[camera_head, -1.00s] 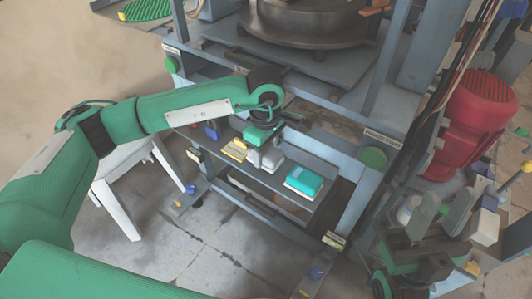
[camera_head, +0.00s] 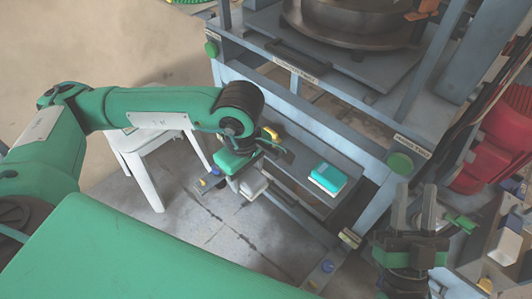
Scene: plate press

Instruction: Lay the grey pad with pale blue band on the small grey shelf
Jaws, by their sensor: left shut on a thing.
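My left gripper (camera_head: 243,170) points down and is shut on a pale grey pad (camera_head: 254,186), held at the front left edge of the grey shelf. The gripper hides part of the pad, and I cannot make out a pale blue band on it. The grey shelf (camera_head: 293,161) is set low in the blue-grey press frame; my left arm covers its left end. My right gripper (camera_head: 413,208) is at the lower right, fingers up, apart and empty.
A teal pad with a white side (camera_head: 327,179) lies on the shelf's right part. A yellow thing (camera_head: 271,132) shows behind my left wrist. A white stool (camera_head: 148,165) stands left of the press. Red machinery (camera_head: 490,145) is at the right. The floor in front is open.

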